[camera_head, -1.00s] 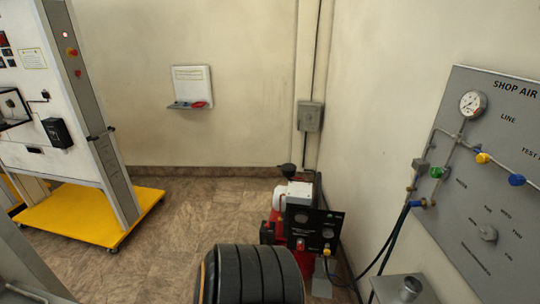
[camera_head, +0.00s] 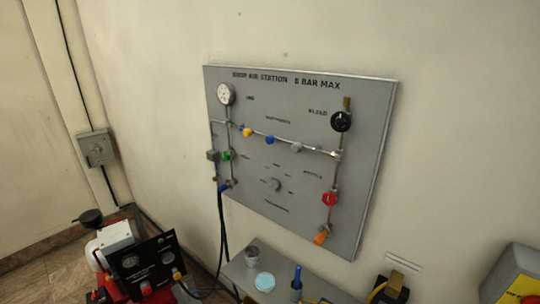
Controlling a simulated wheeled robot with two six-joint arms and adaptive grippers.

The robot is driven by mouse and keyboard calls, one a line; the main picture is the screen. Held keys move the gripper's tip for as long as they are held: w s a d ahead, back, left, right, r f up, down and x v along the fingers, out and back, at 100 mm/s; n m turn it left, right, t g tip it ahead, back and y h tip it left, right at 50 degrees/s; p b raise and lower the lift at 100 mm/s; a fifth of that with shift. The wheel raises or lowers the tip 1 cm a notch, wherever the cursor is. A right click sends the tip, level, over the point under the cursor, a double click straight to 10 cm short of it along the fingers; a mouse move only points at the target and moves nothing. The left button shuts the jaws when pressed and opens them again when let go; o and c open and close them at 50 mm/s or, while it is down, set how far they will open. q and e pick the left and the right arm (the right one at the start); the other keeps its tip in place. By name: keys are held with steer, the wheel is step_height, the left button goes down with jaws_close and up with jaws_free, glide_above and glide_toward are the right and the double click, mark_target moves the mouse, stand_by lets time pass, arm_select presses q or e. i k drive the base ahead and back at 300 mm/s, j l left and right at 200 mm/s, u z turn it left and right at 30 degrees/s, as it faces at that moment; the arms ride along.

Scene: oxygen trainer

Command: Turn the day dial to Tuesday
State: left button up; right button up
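A small grey round knob (camera_head: 275,184) with short marks of text around it sits low in the middle of the grey shop air panel (camera_head: 300,220) on the wall. The text is too small to read, so I cannot tell whether this is the day dial or where it points. A black round knob (camera_head: 341,121) is at the panel's upper right, near the word BLEED. Neither of my grippers is in view.
The panel also holds a white gauge (camera_head: 225,94), a green valve (camera_head: 227,155) and a red valve (camera_head: 330,198). Below it is a grey shelf (camera_head: 237,270) with small items. A red machine with a black panel (camera_head: 150,262) stands at lower left. A grey wall box (camera_head: 96,148) is at left.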

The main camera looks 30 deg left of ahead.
mark_target(273, 183)
steer(key=j+z, duration=0.4)
steer(key=j, duration=1.05)
